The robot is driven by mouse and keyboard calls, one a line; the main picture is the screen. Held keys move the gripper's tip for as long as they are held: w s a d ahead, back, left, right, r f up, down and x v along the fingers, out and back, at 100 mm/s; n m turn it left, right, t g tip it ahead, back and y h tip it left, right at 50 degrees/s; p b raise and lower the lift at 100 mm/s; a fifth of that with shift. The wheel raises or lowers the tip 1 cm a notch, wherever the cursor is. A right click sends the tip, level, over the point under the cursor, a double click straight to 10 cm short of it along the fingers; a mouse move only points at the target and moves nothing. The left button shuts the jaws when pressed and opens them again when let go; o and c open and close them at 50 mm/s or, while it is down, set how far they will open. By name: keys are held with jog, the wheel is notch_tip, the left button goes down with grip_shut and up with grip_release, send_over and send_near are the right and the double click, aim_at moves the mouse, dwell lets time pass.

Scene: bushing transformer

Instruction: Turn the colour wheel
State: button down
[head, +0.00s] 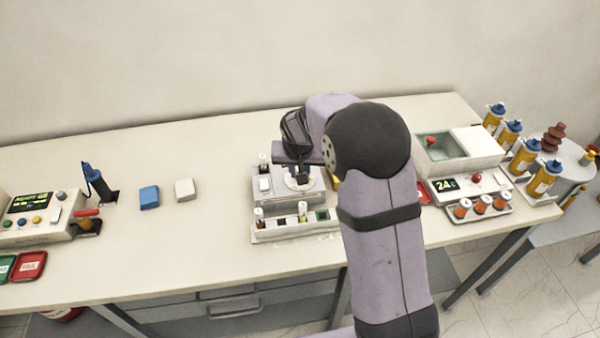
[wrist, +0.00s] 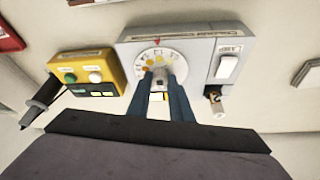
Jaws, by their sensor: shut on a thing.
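The colour wheel (wrist: 160,57) is a pale round dial with coloured dots, set on the face of a grey box (wrist: 200,55) in the wrist view. My gripper (wrist: 160,84) has its two blue fingers shut on the grey knob at the middle of the wheel. In the head view, my gripper (head: 299,172) reaches down onto the wheel (head: 303,183) on top of the grey box (head: 263,199). My arm hides the right part of the box there. The fingers cover the wheel's lower part in the wrist view.
A yellow box with buttons (wrist: 88,73) stands left of the grey box in the wrist view. A white rocker switch (wrist: 228,66) is right of the wheel. A vial rack (head: 290,229) is in front. A blue block (head: 149,197) and a white block (head: 185,189) lie left, with bare table around.

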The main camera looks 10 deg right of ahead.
aim_at(299, 188)
dwell(0.3)
jog(key=c, duration=1.6)
grip_release()
jog(key=shift+b+v, duration=1.15)
jog(key=shift+v, duration=2.5)
